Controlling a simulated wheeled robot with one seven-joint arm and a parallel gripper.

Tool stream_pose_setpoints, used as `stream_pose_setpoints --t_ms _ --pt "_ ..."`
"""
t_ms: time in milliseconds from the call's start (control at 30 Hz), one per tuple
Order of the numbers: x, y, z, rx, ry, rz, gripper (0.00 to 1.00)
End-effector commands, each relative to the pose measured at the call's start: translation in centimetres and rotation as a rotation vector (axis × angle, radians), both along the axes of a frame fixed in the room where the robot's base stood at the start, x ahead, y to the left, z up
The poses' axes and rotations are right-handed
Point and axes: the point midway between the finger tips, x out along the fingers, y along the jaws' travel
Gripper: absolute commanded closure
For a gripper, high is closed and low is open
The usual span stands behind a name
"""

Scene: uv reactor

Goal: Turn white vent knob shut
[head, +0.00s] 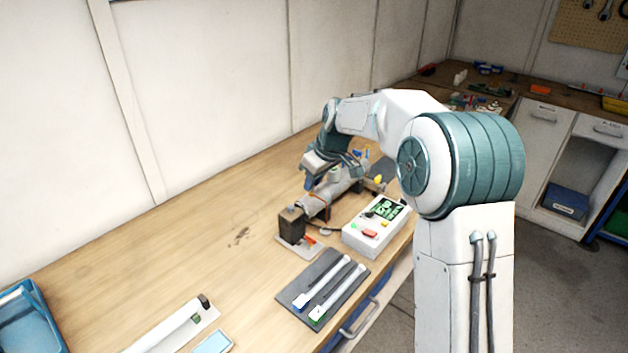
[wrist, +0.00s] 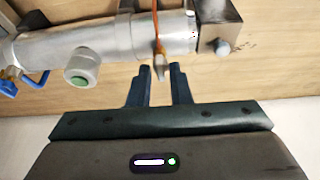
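A grey metal tube, the reactor (wrist: 115,42), lies on the wooden bench; in the head view (head: 318,203) my arm partly covers it. In the wrist view a pale round fitting with a green centre (wrist: 80,68) sits on its side, left of my gripper. A small pale piece (wrist: 160,68) hangs by an orange band near the tube's right end. I cannot tell for sure which is the white vent knob. My gripper (wrist: 163,70) is open, its dark blue fingers apart on either side of the small pale piece, with gaps showing. Contact is not visible.
A blue-handled valve (wrist: 30,80) is at the tube's left end and a dark block (wrist: 220,25) at its right. In the head view, a white control box (head: 375,228) and a dark mat (head: 320,275) with two white tubes lie nearby. The bench's left-middle is mostly clear.

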Motion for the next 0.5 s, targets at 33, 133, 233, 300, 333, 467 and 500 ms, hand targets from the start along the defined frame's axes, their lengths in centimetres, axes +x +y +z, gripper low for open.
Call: stream_pose_setpoints --t_ms 33,133,233,300,333,467,500 --pt "0.0 0.0 0.0 0.0 0.0 0.0 0.7" --pt "0.0 0.0 0.0 0.0 0.001 0.001 0.7" --pt "0.0 0.0 0.0 0.0 0.001 0.001 0.7" --pt "0.0 0.0 0.0 0.0 0.001 0.001 0.7" --pt "-0.1 0.0 0.1 0.0 0.001 0.001 0.7" --pt "-0.3 -0.4 1.1 0.0 -0.002 0.001 0.7" --pt "-0.4 -0.6 1.7 0.0 -0.002 0.001 0.7"
